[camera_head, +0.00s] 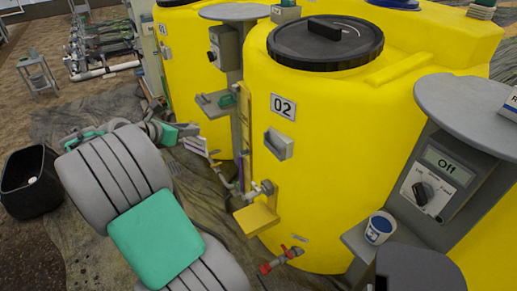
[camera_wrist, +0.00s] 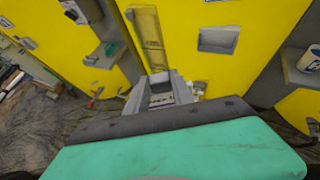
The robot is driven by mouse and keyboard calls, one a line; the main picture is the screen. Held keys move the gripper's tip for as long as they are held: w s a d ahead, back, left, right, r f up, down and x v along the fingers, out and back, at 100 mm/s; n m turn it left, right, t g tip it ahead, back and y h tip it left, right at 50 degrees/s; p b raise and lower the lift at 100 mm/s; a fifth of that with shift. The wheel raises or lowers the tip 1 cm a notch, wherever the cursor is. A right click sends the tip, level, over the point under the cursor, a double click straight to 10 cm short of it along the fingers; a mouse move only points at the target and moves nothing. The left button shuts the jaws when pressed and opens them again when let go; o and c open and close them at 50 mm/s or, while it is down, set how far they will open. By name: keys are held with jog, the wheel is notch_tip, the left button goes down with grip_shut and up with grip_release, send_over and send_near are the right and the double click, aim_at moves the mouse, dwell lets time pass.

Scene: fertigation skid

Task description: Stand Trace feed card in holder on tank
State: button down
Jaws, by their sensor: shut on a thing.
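The tank (camera_head: 340,140) is a yellow tank marked 02. An empty-looking grey holder (camera_head: 278,145) is fixed to its front below the number plate. The holder also shows in the wrist view (camera_wrist: 218,40), to the right of my gripper (camera_wrist: 161,90). In the head view my gripper (camera_head: 190,138) is left of the tank, apart from the holder. It is shut on a small pale card (camera_head: 198,148) with a purple stripe. Any lettering on the card is too small to read, and the fingers hide part of it.
A grey post with a switch box (camera_head: 224,50) and a shelf (camera_head: 214,104) stands behind my gripper. A yellow ledge (camera_head: 256,218) and taps project below the holder. A white-and-blue tub (camera_head: 380,227) stands at right. A black bin (camera_head: 28,182) is at left.

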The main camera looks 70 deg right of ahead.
jog(key=s+d+r+m+g+y, duration=0.2)
jog(key=s+d+m+g, duration=0.35)
jog(key=s, duration=0.75)
send_over(278, 142)
jog(key=w+a, duration=0.1)
jog(key=w, duration=0.1)
jog(key=shift+y, duration=0.4)
notch_tip(278, 142, down, 8)
jog(key=shift+a+r+p, duration=0.15)
jog(key=shift+p, duration=0.15)
jog(key=shift+t, duration=0.25)
jog(key=c, duration=1.3)
grip_release()
jog(key=shift+c, duration=0.2)
jog(key=shift+o, duration=1.2)
jog(key=shift+w, duration=0.1)
